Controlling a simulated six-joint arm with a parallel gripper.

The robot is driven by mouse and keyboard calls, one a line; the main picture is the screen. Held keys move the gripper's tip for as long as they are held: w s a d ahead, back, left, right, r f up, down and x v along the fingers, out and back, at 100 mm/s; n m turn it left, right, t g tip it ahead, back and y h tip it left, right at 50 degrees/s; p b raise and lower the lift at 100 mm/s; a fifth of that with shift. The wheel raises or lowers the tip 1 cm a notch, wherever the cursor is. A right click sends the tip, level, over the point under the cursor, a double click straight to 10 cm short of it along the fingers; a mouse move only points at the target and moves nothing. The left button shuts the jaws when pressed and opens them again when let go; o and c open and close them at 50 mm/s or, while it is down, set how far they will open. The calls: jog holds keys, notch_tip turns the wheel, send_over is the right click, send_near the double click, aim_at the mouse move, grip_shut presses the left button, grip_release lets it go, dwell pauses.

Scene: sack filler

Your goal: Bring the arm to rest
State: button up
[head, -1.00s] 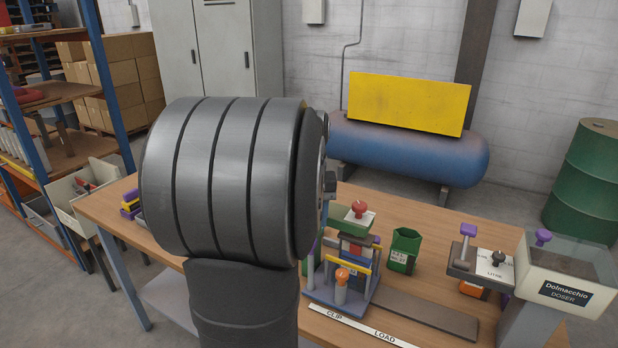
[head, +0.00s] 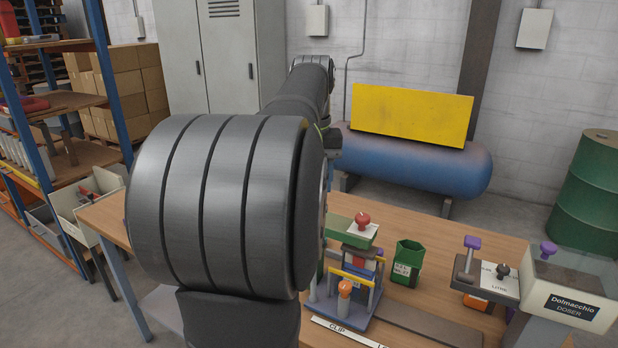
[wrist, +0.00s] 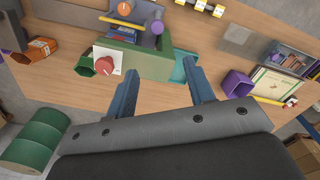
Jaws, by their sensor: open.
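My gripper (wrist: 163,95) shows in the wrist view with its two blue fingers apart and nothing between them. It is above the wooden table (wrist: 215,75), near the green block of the clip station (wrist: 130,57) with its red knob. In the head view my arm's large grey joint fills the left middle, and a forearm link reaches up and back behind it. The gripper itself is hidden there.
The clip station also shows in the head view (head: 350,270), beside a green sack (head: 407,262). The doser (head: 570,290) stands at the right. Behind are a blue tank (head: 420,160) and a green drum (head: 590,185). A purple open container (wrist: 238,84) is right of the fingers.

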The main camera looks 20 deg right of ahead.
jog(key=shift+f, duration=0.15)
notch_tip(320, 180, down, 17)
jog(key=shift+d+f, duration=0.1)
jog(key=shift+f, duration=0.05)
jog(key=shift+s, duration=0.1)
